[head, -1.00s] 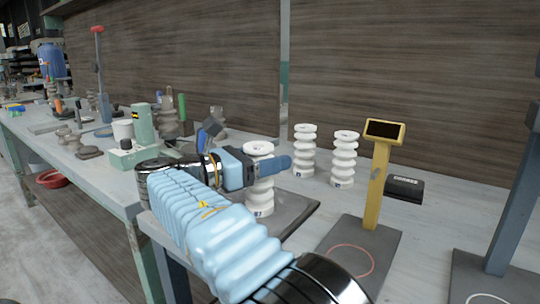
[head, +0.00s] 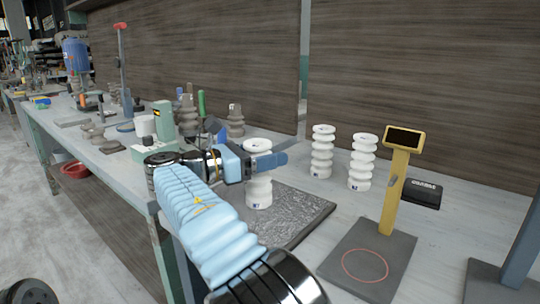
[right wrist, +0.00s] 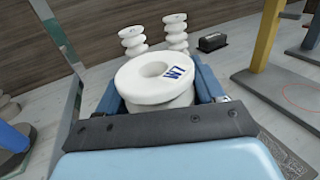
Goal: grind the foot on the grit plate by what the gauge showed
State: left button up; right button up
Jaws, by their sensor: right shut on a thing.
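My right gripper (head: 262,163) is shut on the upper part of a white ribbed insulator (head: 258,192). In the right wrist view its round top with a hole (right wrist: 155,78) shows between the fingers, with blue lettering on it. The insulator is upright over the dark, rough grit plate (head: 300,213); I cannot tell whether its foot touches the plate. The yellow gauge post (head: 396,190) stands to the right, its screen (head: 404,138) dark with no readable figure. Its grey base (head: 345,262) bears a red circle and is empty. My left gripper is not in view.
Two more white insulators (head: 322,150) (head: 361,165) stand behind the plate. A small black box (head: 421,194) lies behind the gauge. A green box-shaped device (head: 163,121), a white cup (head: 145,126) and grey ribbed pieces (head: 188,115) stand at the left. A blue post (head: 522,245) rises at the right.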

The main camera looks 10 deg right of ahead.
jog(key=shift+w+a+b, duration=0.9)
jog(key=shift+w+b, duration=0.2)
jog(key=shift+b, duration=1.15)
